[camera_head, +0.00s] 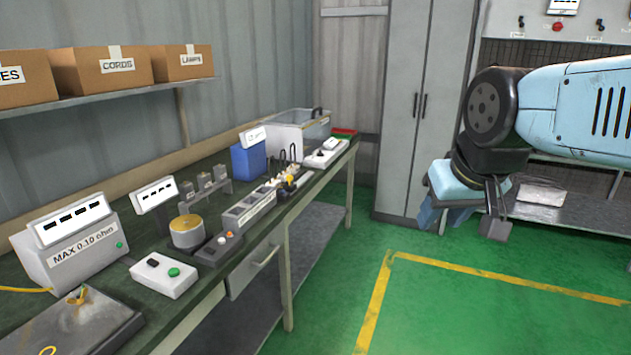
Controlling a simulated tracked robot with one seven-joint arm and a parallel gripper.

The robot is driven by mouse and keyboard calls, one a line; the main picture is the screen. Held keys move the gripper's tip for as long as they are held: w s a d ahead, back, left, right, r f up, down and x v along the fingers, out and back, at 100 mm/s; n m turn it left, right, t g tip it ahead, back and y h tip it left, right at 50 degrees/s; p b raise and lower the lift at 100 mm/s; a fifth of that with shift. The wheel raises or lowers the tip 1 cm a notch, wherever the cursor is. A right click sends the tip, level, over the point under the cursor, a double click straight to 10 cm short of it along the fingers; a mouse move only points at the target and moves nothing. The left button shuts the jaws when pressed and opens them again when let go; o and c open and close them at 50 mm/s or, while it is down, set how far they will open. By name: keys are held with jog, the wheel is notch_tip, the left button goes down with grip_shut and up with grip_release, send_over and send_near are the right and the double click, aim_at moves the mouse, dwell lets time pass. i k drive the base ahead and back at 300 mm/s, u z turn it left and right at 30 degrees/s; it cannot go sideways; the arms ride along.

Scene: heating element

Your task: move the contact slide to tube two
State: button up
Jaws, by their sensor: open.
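My gripper (467,214) hangs at the right over the green floor, open and empty, well away from the bench. On the bench, a low grey strip (248,207) with a label and several blocks runs towards the back. A black piece with an orange knob (228,236) is at its near end. Yellow and black small parts (288,183) stand at its far end. A rack with several grey blocks (204,186) stands behind the strip. I cannot tell at this size which part is the contact slide or which is tube two.
The bench (213,292) also holds a meter marked MAX 0.10 ohm (75,250), a brass-coloured cylinder (187,231), a white button box (163,275), a blue box (248,160) and a grey bin (290,130). Grey cabinets (410,150) stand behind. Green floor between bench and gripper is clear.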

aim_at(289, 187)
jog(key=z, duration=0.65)
jog(key=k, duration=0.75)
jog(key=z, duration=0.7)
jog(key=i, duration=1.2)
jog(key=u, duration=0.95)
jog(key=i, duration=0.75)
jog(key=u, duration=0.8)
jog(key=i, duration=0.45)
jog(key=u, duration=0.4)
jog(key=k, duration=0.9)
jog(key=u, duration=0.25)
jog(key=i, duration=0.35)
jog(key=z, duration=0.1)
